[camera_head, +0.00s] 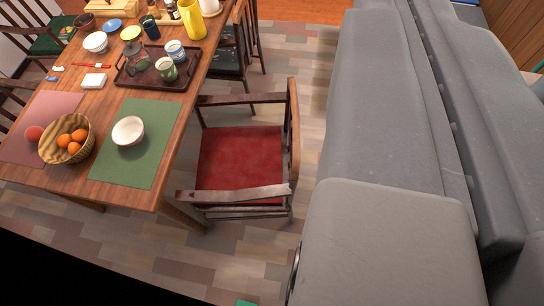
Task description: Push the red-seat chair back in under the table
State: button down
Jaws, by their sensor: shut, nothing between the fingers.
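The red-seat chair (240,160) stands upright on the floor to the right of the wooden dining table (80,182). Its wooden backrest (294,140) is on the right, away from the table. Its seat lies outside the table's right edge. The left end of its near armrest (235,194) comes close to the table edge; I cannot tell whether they touch. The chair's lower legs are partly hidden. My gripper does not show in this view.
A large grey sofa (400,230) fills the right side, with a narrow strip of floor (315,100) between it and the chair. A dark-seated chair (228,62) stands beyond. Tableware, a tray (155,80) and a fruit basket (52,151) are on the table.

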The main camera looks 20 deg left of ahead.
aim_at(256, 169)
jog(key=u, duration=0.2)
jog(key=i, duration=1)
jog(key=z, duration=0.1)
